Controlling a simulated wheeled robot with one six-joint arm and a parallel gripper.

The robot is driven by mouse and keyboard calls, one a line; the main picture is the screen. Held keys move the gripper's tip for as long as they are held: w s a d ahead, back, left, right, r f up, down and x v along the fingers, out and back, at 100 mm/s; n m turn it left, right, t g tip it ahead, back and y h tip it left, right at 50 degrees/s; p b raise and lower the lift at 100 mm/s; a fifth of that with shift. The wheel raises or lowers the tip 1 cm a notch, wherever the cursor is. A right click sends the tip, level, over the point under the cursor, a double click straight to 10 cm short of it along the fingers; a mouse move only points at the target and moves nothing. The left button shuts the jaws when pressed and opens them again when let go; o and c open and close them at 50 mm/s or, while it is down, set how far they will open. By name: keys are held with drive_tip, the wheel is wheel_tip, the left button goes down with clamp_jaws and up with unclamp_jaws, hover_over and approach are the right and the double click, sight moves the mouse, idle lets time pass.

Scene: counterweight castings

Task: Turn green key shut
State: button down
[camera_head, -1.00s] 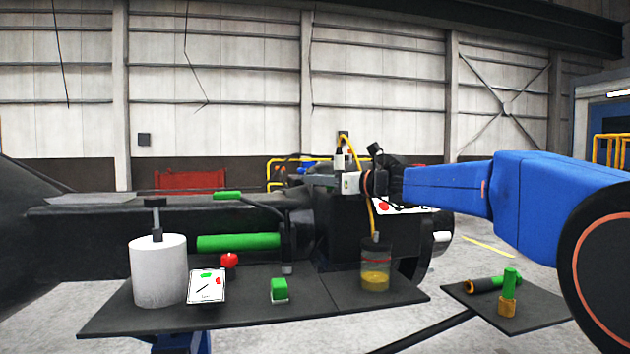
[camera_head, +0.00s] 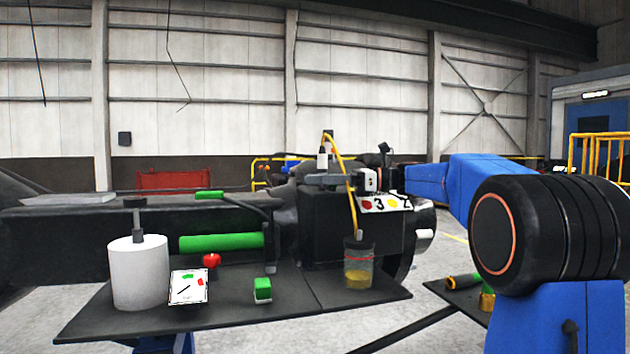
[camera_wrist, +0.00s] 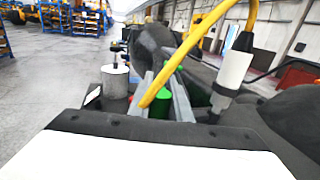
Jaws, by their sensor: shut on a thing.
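My gripper (camera_head: 312,180) points left above the dark block of the machine in the head view. In the wrist view its two grey fingers (camera_wrist: 163,82) stand close together; what lies between their tips is not clear. No part I can surely call the green key shows. Green parts are a small lever-like bar (camera_head: 209,195) on the beam, a long cylinder (camera_head: 222,242) below it, and a small block (camera_head: 262,290) on the shelf. Green (camera_wrist: 162,104) shows between the fingers in the wrist view, perhaps the cylinder farther off.
A yellow hose (camera_head: 351,190) runs down to a jar (camera_head: 358,272) and crosses close to my fingers in the wrist view (camera_wrist: 190,45).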

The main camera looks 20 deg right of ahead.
idle(0.4)
drive_tip(key=c, duration=1.6)
unclamp_jaws()
drive_tip(key=v, duration=1.7)
drive_tip(key=shift+w+d, duration=0.1)
drive_tip(key=shift+d, duration=0.2)
